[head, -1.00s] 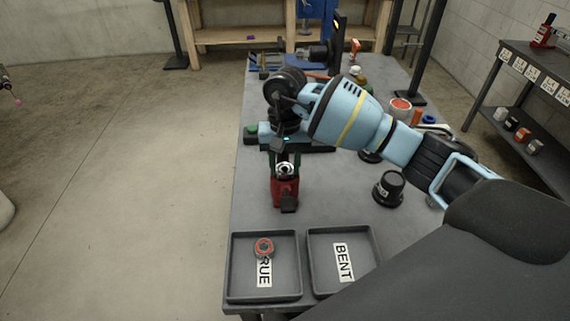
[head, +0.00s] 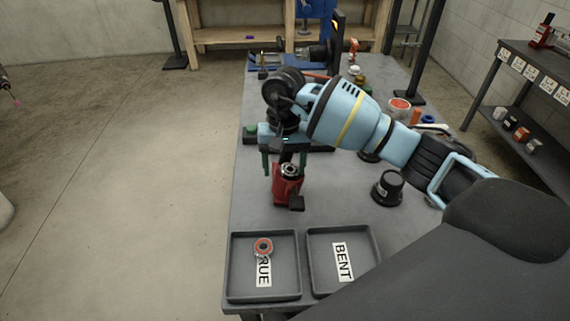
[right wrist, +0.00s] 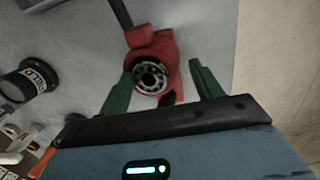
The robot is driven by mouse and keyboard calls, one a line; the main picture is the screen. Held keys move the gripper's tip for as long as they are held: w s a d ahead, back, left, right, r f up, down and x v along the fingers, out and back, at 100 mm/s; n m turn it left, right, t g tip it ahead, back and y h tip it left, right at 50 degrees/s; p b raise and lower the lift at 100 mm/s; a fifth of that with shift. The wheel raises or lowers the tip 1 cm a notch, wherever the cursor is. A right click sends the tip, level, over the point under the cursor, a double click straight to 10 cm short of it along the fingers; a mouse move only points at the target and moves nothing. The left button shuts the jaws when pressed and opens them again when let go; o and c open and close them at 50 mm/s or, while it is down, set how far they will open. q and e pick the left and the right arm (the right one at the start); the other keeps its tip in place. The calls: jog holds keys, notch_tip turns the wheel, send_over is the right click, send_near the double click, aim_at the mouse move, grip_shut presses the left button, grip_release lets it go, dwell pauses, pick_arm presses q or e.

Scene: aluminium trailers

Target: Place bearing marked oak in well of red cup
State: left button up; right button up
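The red cup (head: 283,190), with a dark block on its front side, stands on the grey workbench. A metal ring bearing (head: 289,170) sits at the cup's top; it also shows at the mouth of the cup in the right wrist view (right wrist: 150,77). I cannot read a mark on it or tell how deep it sits. My right gripper (head: 284,172) is just above the cup, pointing down. Its green fingers are spread on both sides of the bearing, apart from it, as the right wrist view (right wrist: 163,82) shows. My left gripper is not clearly seen.
A black labelled cup-like object (head: 388,188) stands right of the red cup. Tools and small parts fill the back of the bench.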

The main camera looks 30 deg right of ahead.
aim_at(284, 164)
notch_tip(284, 164, up, 12)
jog(key=w, duration=0.1)
jog(key=shift+w+d+f, duration=0.15)
jog(key=shift+d+f, duration=0.05)
jog(key=shift+d, duration=0.1)
